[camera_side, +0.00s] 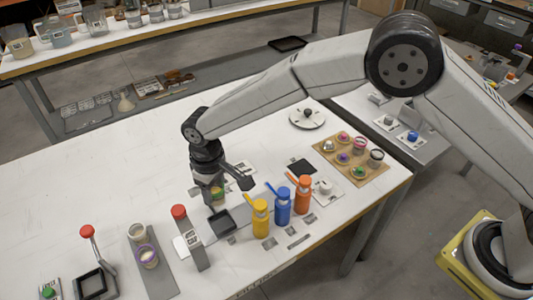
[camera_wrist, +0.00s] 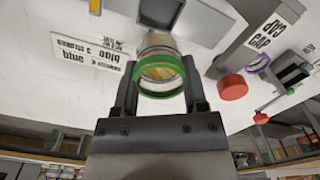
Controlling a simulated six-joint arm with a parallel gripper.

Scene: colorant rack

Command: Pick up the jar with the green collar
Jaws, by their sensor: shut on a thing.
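The jar with the green collar (camera_wrist: 161,72) is a clear jar with a green ring around its rim. In the wrist view it sits between the two fingers of my gripper (camera_wrist: 160,98), which is shut on it. In the side view my gripper (camera_side: 212,190) points down over the white table, and a green and yellow bit of the jar (camera_side: 217,192) shows beside the fingers. The gripper hides most of the jar there. I cannot tell whether its base touches the table.
A black square tray (camera_side: 222,222) lies just in front of the gripper. Yellow (camera_side: 260,218), blue (camera_side: 283,207) and orange (camera_side: 303,195) bottles stand to its right. A red-topped post (camera_side: 187,232) and a jar with a purple collar (camera_side: 147,256) are front left. A wooden board (camera_side: 350,160) holds several small jars.

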